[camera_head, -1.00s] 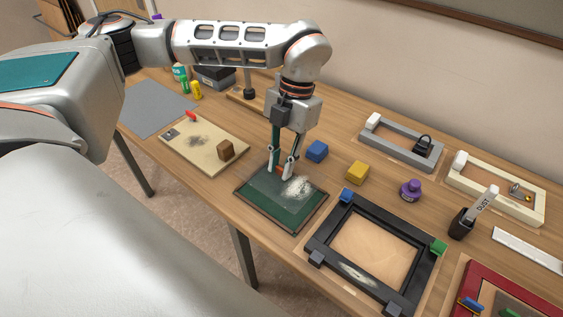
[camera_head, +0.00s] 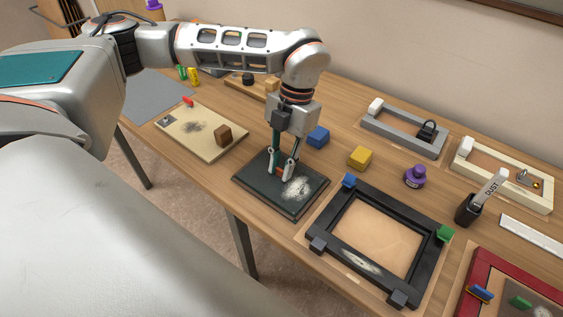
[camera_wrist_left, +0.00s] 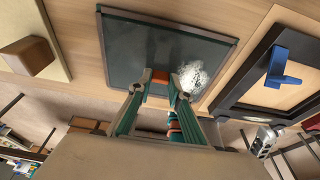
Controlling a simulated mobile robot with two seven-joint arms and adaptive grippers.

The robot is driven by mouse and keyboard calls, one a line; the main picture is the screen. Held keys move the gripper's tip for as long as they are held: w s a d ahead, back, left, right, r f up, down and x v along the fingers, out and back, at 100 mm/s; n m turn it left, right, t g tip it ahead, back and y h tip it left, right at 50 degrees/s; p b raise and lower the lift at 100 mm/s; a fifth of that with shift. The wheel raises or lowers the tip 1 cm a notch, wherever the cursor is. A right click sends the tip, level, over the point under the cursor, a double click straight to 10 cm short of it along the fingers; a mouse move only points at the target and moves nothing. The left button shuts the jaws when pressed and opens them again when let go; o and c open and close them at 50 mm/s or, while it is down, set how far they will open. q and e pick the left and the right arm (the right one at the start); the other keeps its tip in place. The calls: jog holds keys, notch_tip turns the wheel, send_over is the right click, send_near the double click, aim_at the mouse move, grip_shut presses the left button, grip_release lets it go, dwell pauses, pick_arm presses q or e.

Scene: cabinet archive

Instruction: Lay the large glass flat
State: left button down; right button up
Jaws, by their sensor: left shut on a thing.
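The large glass (camera_head: 262,182) is a dark square pane with a thin rim and a white powdery smudge near its right side. It looks level, at the front edge of the table; whether it touches the wood I cannot tell. My left gripper (camera_head: 281,172) points down over its middle, shut on a small orange-red piece on the pane. In the left wrist view, the glass (camera_wrist_left: 140,55) fills the upper middle, and the fingers (camera_wrist_left: 158,85) close on both sides of the orange piece. My right gripper is not in view.
A black frame (camera_head: 327,215) with corner blocks lies right of the glass. A beige board (camera_head: 200,140) with a brown block (camera_head: 223,135) lies left. Bare wood separates them.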

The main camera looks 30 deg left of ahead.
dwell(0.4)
pick_arm(q)
jog(key=shift+f, duration=0.1)
jog(key=shift+f, duration=0.35)
jog(key=c, duration=1.8)
grip_release()
jog(key=shift+r, duration=0.15)
jog(key=shift+c, duration=0.2)
jog(key=shift+p+v, duration=1.7)
jog(key=shift+v, duration=1.6)
jog(key=shift+r, duration=0.1)
